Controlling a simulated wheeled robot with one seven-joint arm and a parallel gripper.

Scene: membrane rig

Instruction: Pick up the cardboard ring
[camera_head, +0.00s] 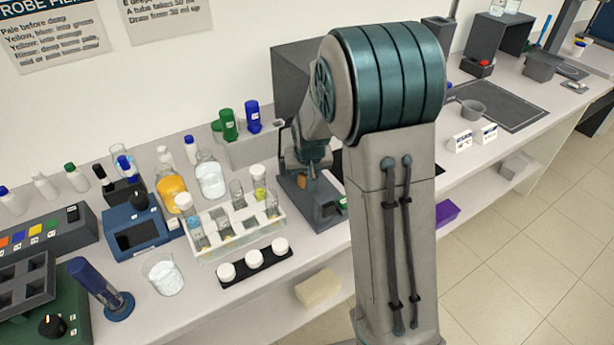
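A small brown-orange piece (302,181), which may be the cardboard ring, shows in the grey open tray (296,196) on the bench. It is too small and too covered for me to tell its shape. My gripper (304,168) points down over the tray, just above this piece.
Left of the tray stand a clear rack (236,240) of tubes and a black strip (256,268) with white-capped jars. Behind are a grey holder (252,148) with green and blue bottles and a dark box (295,70). A blue device (138,232) is farther left.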

